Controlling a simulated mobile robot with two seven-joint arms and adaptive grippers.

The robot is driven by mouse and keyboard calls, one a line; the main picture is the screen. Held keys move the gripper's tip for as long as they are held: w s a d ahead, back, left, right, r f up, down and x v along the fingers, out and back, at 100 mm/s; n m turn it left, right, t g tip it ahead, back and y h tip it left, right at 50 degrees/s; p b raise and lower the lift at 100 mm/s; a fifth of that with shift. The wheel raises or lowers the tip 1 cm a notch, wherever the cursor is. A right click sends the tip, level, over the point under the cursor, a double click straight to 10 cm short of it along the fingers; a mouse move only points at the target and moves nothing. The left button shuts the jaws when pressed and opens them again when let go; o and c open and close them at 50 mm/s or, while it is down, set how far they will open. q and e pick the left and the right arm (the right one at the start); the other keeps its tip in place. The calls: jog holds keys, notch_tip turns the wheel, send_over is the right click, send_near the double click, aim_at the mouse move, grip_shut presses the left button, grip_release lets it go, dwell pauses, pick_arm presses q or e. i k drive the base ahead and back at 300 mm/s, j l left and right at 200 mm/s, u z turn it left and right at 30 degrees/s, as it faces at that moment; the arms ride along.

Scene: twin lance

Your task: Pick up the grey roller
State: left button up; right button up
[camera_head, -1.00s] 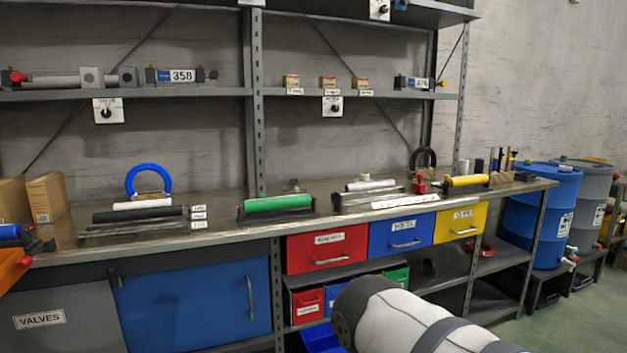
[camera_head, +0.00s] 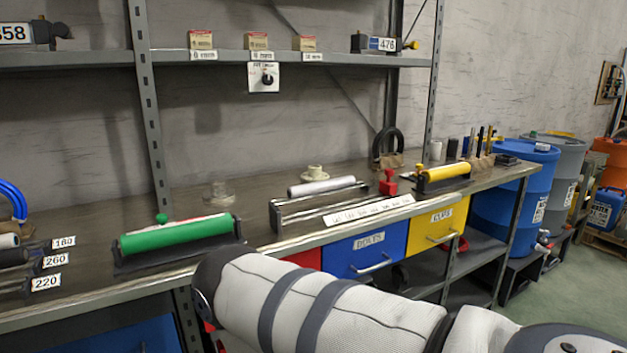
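A pale grey or whitish roller (camera_head: 322,186) lies at the back of a metal rack (camera_head: 320,203) in the middle of the workbench. A darker grey metal bar runs in front of it. I cannot tell for sure which one is the grey roller. A green roller (camera_head: 175,235) lies in a dark holder to the left, and a yellow roller (camera_head: 446,171) lies to the right. At the left edge, a white roller (camera_head: 8,241) and a dark roller (camera_head: 12,257) are partly cut off. My arm crosses the lower foreground. Neither gripper is in view.
The workbench (camera_head: 265,225) has blue (camera_head: 364,252) and yellow (camera_head: 436,224) drawers below. A red clamp-like item (camera_head: 388,183) stands right of the rack. A shelf (camera_head: 240,58) with small boxes runs above. Blue (camera_head: 515,190) and grey (camera_head: 565,165) barrels stand beyond the bench's right end.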

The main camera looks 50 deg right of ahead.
aim_at(323, 186)
jog(key=k+l+u, duration=0.1)
jog(key=l, duration=0.3)
jog(key=k+l+u, duration=0.1)
jog(key=l, duration=0.35)
jog(key=k+l+u, duration=0.1)
jog(key=l, duration=0.3)
jog(key=k+l+u, duration=0.1)
jog(key=l, duration=0.3)
jog(key=k+l+u, duration=0.1)
jog(key=l, duration=0.3)
jog(key=k+l+u, duration=0.1)
jog(key=l, duration=0.25)
jog(key=k+l+u, duration=0.1)
jog(key=k+l, duration=0.15)
jog(key=l, duration=0.15)
